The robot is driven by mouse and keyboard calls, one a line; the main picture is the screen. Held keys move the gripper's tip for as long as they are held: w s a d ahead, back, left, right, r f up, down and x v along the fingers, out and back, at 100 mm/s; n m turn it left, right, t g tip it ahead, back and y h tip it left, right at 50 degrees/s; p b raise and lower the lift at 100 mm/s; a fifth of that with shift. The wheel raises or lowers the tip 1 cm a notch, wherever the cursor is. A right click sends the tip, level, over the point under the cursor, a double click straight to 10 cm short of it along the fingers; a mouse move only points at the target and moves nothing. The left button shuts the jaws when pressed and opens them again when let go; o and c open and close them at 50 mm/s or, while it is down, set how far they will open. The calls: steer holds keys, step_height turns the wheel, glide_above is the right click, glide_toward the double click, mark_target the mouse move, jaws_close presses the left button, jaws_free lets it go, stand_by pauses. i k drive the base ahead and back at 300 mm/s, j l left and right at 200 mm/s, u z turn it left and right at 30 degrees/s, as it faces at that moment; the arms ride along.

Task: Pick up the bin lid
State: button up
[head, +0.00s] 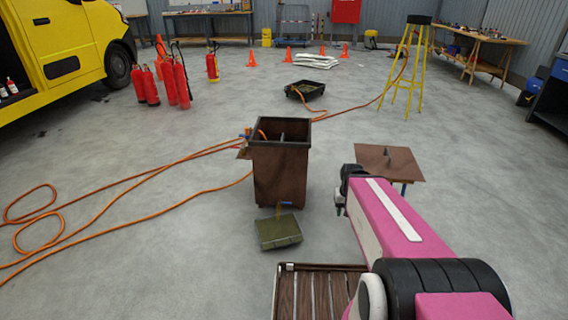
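The bin lid (405,165) looks like a flat, brown, square plate with a small upright handle (387,156) near its middle. My gripper (340,207) is at the end of my pink arm, between the bin and the lid in the picture, to the left of the lid's near corner. It appears apart from the lid. The dark wrist hides most of the fingers, so their opening is unclear.
An olive-green box (280,232) lies on the floor before the bin. Orange hoses (130,202) cross the floor at left. A black tray (305,90) sits behind the bin, and a yellow-legged stool (407,75) stands at back right. The floor right of the lid is clear.

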mark_target(398, 162)
steer(key=i+l, duration=0.2)
steer(key=l, duration=0.2)
steer(key=i+l, duration=0.15)
steer(key=l, duration=0.2)
steer(key=i+l, duration=0.2)
steer(key=l, duration=0.2)
steer(key=i+l, duration=0.15)
steer(key=l, duration=0.2)
steer(key=i+l, duration=0.2)
steer(key=l, duration=0.2)
steer(key=i+l, duration=0.2)
steer(key=l, duration=0.15)
steer(key=i+l, duration=0.15)
steer(key=l, duration=0.25)
